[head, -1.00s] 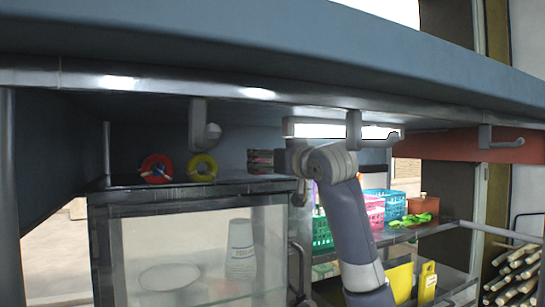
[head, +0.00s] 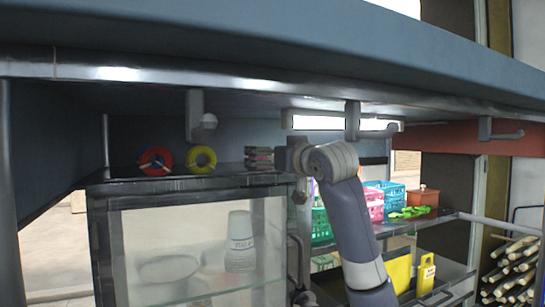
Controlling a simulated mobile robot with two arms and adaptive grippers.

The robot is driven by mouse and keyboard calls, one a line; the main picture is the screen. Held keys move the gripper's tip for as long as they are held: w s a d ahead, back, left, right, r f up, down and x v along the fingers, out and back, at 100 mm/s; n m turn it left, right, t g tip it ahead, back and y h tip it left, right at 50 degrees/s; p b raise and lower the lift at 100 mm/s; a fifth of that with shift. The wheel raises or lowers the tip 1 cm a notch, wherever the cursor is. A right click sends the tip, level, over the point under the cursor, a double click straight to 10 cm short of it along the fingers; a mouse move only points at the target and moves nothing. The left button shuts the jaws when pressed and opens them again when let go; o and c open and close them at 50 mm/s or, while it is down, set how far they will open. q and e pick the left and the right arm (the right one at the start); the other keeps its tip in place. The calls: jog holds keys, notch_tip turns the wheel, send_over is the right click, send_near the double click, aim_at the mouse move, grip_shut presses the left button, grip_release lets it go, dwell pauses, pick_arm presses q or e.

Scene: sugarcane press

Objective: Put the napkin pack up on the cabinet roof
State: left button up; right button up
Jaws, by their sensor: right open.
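The glass-fronted cabinet stands at the left, its dark roof (head: 215,182) below a blue-grey overhead panel. A small, reddish and pale layered pack (head: 259,153), seemingly the napkin pack, is at the right end of the roof; its underside contact is hard to make out. My right gripper (head: 281,158) is at the right side of the pack, with my wrist and arm rising from below right. It is open, though its fingers are small and partly hidden. I cannot tell whether they touch the pack. My left gripper is not in view.
A red-and-blue tape roll (head: 156,161) and a yellow roll (head: 201,159) stand on the roof, left of the pack. Hooks (head: 196,116) hang from the overhead panel. Coloured baskets (head: 386,197) and a green item (head: 409,213) sit on the right shelf.

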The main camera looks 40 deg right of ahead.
jog(key=shift+r, duration=0.1)
jog(key=shift+s, duration=0.1)
jog(key=b+v, duration=0.5)
jog(key=v, duration=0.6)
jog(key=shift+s+b, duration=0.35)
jog(key=shift+b, duration=0.05)
jog(key=shift+a, duration=0.15)
